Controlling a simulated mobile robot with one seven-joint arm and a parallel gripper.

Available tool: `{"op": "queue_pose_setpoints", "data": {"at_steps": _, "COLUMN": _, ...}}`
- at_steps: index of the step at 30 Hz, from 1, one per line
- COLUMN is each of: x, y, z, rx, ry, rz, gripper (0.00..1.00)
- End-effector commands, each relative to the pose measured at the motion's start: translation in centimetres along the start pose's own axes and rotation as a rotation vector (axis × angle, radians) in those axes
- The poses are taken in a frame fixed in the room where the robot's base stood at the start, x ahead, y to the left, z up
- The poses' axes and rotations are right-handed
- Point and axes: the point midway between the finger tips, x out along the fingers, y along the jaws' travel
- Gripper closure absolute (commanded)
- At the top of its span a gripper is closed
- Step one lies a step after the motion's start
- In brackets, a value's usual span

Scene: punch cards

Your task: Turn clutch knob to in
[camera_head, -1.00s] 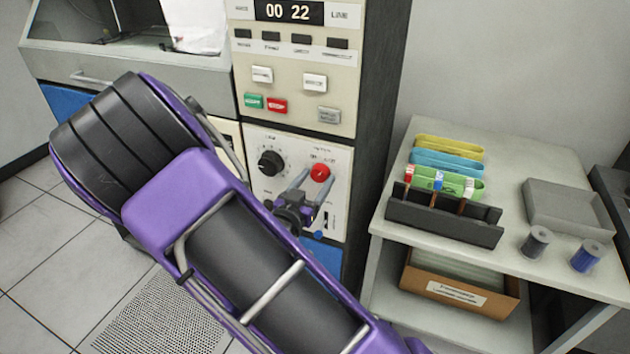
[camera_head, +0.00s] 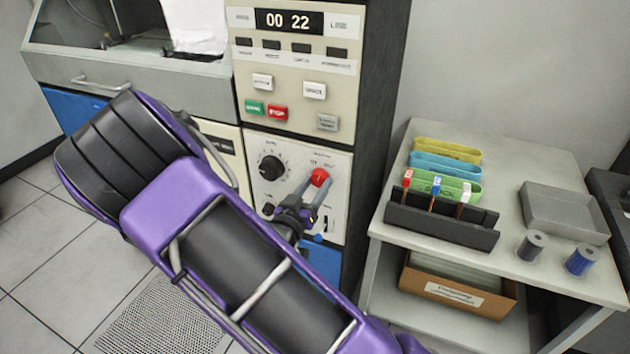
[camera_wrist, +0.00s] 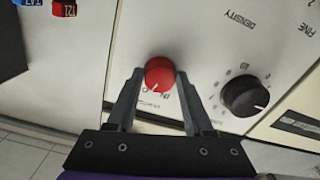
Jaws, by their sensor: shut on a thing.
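The red knob (camera_head: 319,177) is on the lower cream panel of the machine, right of the black density dial (camera_head: 270,167). In the wrist view the red knob (camera_wrist: 159,75) sits between the fingertips of my gripper (camera_wrist: 159,77), one finger on each side. A short white mark shows on its lower edge, near small upside-down lettering that includes "IN". The rest of the lettering is too small to read. In the head view my gripper (camera_head: 316,183) reaches up to the knob from below and is shut on it. The fingers partly cover the panel below the knob.
Push buttons (camera_head: 278,113) sit on the panel above.

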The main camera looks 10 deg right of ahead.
Motion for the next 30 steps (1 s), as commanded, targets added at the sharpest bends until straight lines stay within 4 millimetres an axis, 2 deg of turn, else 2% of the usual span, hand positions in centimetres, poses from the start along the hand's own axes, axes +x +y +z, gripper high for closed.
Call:
{"op": "queue_pose_setpoints", "data": {"at_steps": 18, "x": -0.06, "y": 0.13, "z": -0.19, "rx": -0.562, "ry": -0.001, "rz": -0.002, "gripper": 1.0}}
{"op": "queue_pose_setpoints", "data": {"at_steps": 30, "x": -0.08, "y": 0.14, "z": -0.03, "rx": -0.772, "ry": -0.002, "rz": -0.002, "gripper": 1.0}}
